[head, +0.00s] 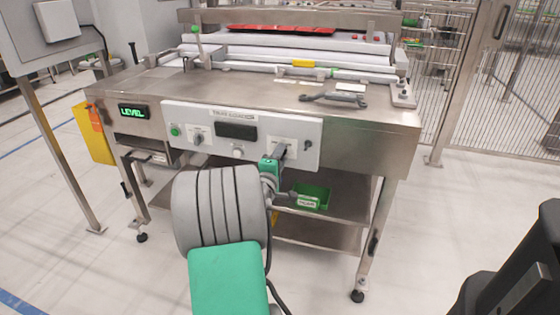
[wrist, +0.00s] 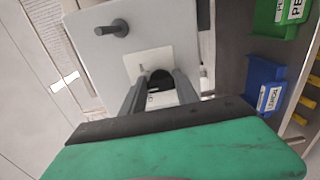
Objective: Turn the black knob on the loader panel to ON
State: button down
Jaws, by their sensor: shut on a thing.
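The loader panel (head: 258,128) is a pale plate on the front of a steel machine. My gripper (head: 280,152) is at the panel's right part, in front of a small light plate, and hides most of what is there. In the wrist view a dark rounded black knob (wrist: 158,79) shows on a white plate (wrist: 138,62), between the two grey fingers of my gripper (wrist: 160,92). The fingers are shut on it. The knob's markings, and so its setting, cannot be read.
A black peg-like control (wrist: 113,28) stands out near the grip. The panel also carries a grey rotary switch (head: 198,139), a green button (head: 175,131) and a dark display (head: 236,130). A green bin (head: 312,197) sits on the shelf below; a blue bin (wrist: 265,85) shows in the wrist view.

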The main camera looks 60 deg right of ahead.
jog(key=shift+f+m+b, duration=0.1)
jog(key=shift+m+b, duration=3.2)
jog(key=shift+m, duration=1.4)
jog(key=c, duration=0.9)
grip_release()
jog(key=shift+w, duration=0.1)
jog(key=shift+a, duration=0.1)
jog(key=a, duration=0.2)
jog(key=s+a+p, duration=0.1)
jog(key=a, duration=0.4)
jog(key=shift+s+a+f, duration=0.1)
jog(key=shift+s+a, duration=0.05)
jog(key=shift+a, duration=0.05)
